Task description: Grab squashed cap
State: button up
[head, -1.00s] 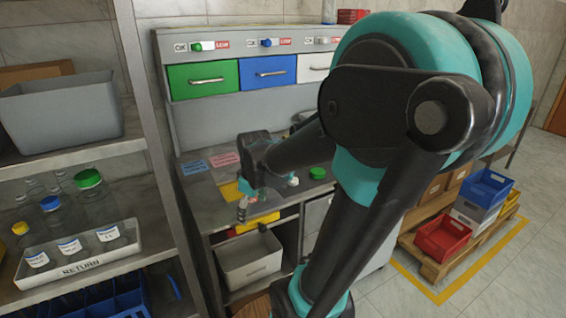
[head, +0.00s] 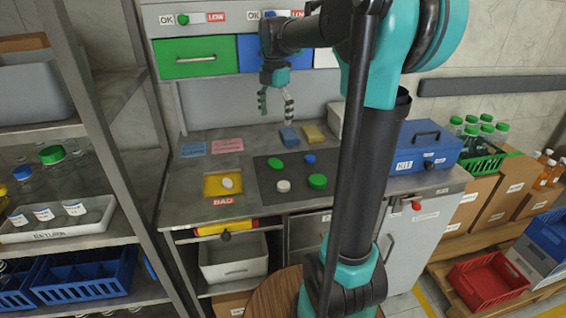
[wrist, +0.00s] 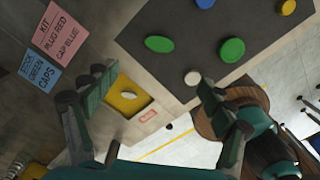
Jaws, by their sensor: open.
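An oval, flattened-looking green cap (head: 276,163) lies on the dark mat (head: 262,186); its oval outline is clear in the wrist view (wrist: 159,44). Beside it on the mat are a blue cap (head: 310,159), a white cap (head: 284,185) and a rounder green cap (head: 318,181). A white cap (head: 227,183), oval in the wrist view (wrist: 128,95), lies in the yellow BAD tray (head: 211,191). My gripper (head: 276,103) is open and empty above the back of the bench, fingers down. In the wrist view its fingers (wrist: 152,88) are spread wide.
A blue KIT box (head: 425,147) stands to the right. Pink (head: 227,145) and blue (head: 193,149) notes lie at left. A shelf upright (head: 92,110) stands left.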

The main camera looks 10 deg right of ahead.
aim_at(276, 163)
notch_tip(276, 163, down, 17)
jog(key=shift+s+a+f, duration=0.1)
dwell(0.6)
jog(key=c, duration=0.8)
